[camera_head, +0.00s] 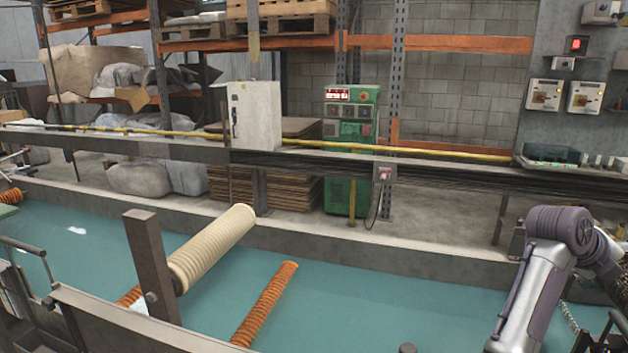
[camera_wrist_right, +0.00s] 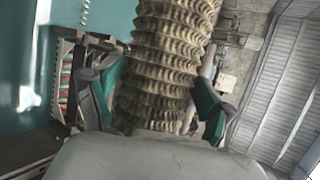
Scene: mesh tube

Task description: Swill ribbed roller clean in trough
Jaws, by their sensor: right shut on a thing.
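A ribbed roller (camera_wrist_right: 172,45), tan with dark brown grime between its ribs, fills the middle of the right wrist view. My right gripper (camera_wrist_right: 160,92) is shut on it, with a green-padded finger on each side. The far end of the roller runs out of the picture at the top. The trough (camera_head: 400,251) holds teal water across the head view. My left gripper is in neither view.
A cream ribbed roller (camera_head: 212,247) lies slanted over the water beside a brown post (camera_head: 150,265). An orange ribbed tube (camera_head: 267,302) lies to its right. Open water lies between that tube and my right arm. A metal rail (camera_head: 130,322) runs along the near left.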

